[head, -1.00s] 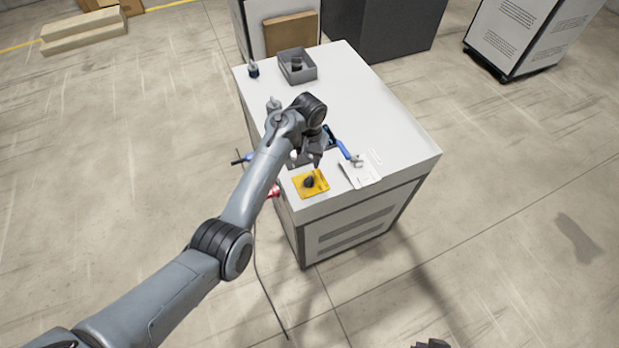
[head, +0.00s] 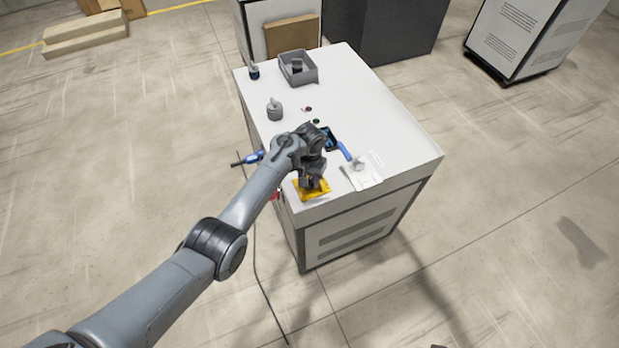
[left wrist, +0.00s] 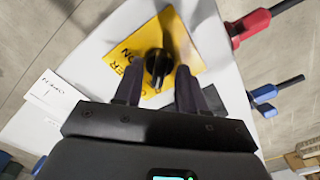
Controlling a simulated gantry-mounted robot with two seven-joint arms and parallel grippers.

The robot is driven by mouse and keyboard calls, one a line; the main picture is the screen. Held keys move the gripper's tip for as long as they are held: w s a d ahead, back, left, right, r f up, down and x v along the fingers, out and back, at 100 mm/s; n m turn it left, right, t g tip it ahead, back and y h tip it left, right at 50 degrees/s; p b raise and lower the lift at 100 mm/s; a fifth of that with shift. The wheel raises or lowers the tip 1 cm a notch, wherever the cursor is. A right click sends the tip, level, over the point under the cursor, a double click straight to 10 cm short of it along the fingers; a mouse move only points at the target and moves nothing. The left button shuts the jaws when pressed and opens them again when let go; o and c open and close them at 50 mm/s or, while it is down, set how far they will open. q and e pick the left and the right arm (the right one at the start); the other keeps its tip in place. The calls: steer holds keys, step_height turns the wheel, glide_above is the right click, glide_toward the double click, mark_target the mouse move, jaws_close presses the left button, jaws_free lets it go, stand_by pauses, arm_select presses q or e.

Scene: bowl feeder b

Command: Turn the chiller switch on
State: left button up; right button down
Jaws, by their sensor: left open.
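The chiller switch is a black rotary knob (left wrist: 158,65) on a yellow plate (head: 315,192) at the near corner of the white cabinet top. In the left wrist view the yellow plate (left wrist: 190,55) carries partly hidden black lettering that includes "ON". My left gripper (left wrist: 157,95) is open, its two dark fingers pointing at the knob, one on either side of its near end. Whether they touch it I cannot tell. In the head view my left gripper (head: 311,183) is over the plate and hides most of the knob. My right gripper is not in view.
A red-handled valve (left wrist: 250,22) and a blue-handled valve (left wrist: 265,92) stick out from the cabinet side. A white card (head: 362,176), a blue-handled tool (head: 344,151), a grey weight-like object (head: 275,110) and a grey bin (head: 299,68) are on the white top (head: 385,125).

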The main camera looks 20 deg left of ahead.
arm_select(q)
jaws_close()
